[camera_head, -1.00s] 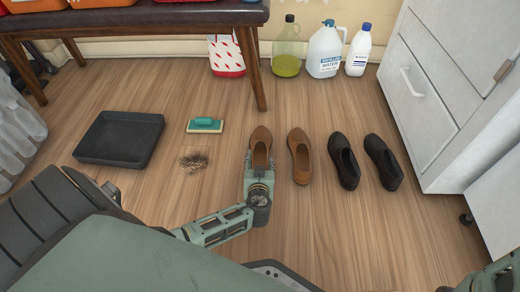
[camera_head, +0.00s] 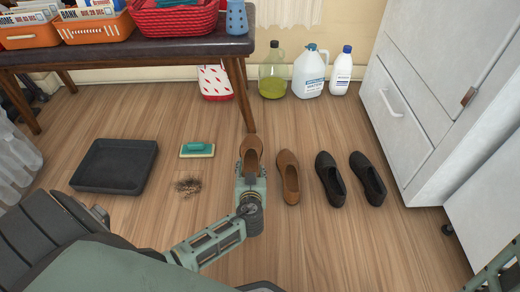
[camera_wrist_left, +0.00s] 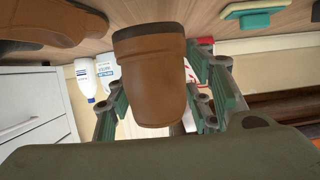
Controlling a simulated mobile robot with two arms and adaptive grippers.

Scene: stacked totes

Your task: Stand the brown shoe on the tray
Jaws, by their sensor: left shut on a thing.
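The brown shoe (camera_head: 250,146) is held by its heel end in my left gripper (camera_head: 250,172), toe pointing away from me. In the left wrist view the shoe (camera_wrist_left: 150,80) fills the gap between the fingers, its heel toward the camera. It appears raised slightly off the floor. A second brown shoe (camera_head: 288,178) stands on the floor just to its right. The black tray (camera_head: 88,184) lies empty on the floor at the left, well apart from the gripper. Only a piece of my right arm shows at the lower right edge; its gripper is out of view.
A green scrubber (camera_head: 197,149) and a dirt patch (camera_head: 187,186) lie between tray and shoe. Two black shoes (camera_head: 330,180) stand at right. A bench (camera_head: 120,50) with baskets, several bottles (camera_head: 309,75) and a white cabinet (camera_head: 410,130) border the floor.

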